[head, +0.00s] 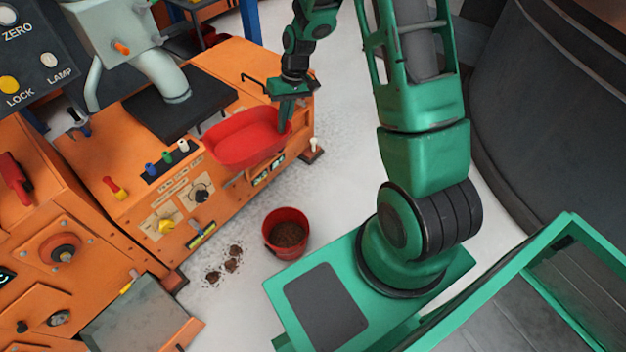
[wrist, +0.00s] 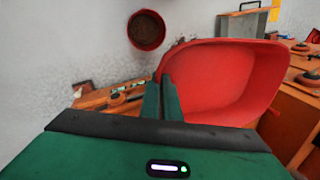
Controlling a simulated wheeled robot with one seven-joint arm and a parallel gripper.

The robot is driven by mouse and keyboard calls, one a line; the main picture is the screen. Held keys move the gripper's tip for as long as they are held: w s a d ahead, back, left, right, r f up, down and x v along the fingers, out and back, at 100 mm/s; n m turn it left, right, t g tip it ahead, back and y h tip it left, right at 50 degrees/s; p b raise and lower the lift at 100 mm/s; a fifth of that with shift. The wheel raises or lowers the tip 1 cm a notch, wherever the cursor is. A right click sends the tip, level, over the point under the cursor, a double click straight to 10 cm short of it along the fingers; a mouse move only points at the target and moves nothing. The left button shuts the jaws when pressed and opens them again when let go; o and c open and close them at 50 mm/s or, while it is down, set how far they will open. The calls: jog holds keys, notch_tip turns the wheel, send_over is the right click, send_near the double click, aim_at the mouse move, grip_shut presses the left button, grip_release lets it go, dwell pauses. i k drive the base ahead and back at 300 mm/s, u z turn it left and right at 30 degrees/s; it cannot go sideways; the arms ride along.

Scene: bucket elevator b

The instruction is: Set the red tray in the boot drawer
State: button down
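The red tray (head: 246,140) is a shallow oval pan with a wide rim. It hangs at the front right of the orange machine, in front of a black opening on its top. My gripper (head: 287,119) is at the tray's right end. In the wrist view the two green fingers (wrist: 162,98) are close together with the edge of the tray (wrist: 215,78) between them. The tray looks empty. I cannot make out for sure which part of the machine is the boot drawer; a black handle (head: 254,77) shows behind the tray.
A red bucket of dark material (head: 286,234) stands on the floor, also in the wrist view (wrist: 146,30), with dark spills (head: 228,262) beside it. A grey chute (head: 163,76) rises behind the tray. Knobs and coloured levers (head: 182,215) line the machine's front.

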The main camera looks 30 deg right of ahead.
aim_at(140, 327)
jog(key=z, duration=0.15)
jog(key=k, duration=1.1)
jog(key=u, duration=0.9)
jog(key=k, duration=0.9)
jog(key=u, duration=1.05)
jog(key=i, duration=1.6)
jog(key=z, duration=0.3)
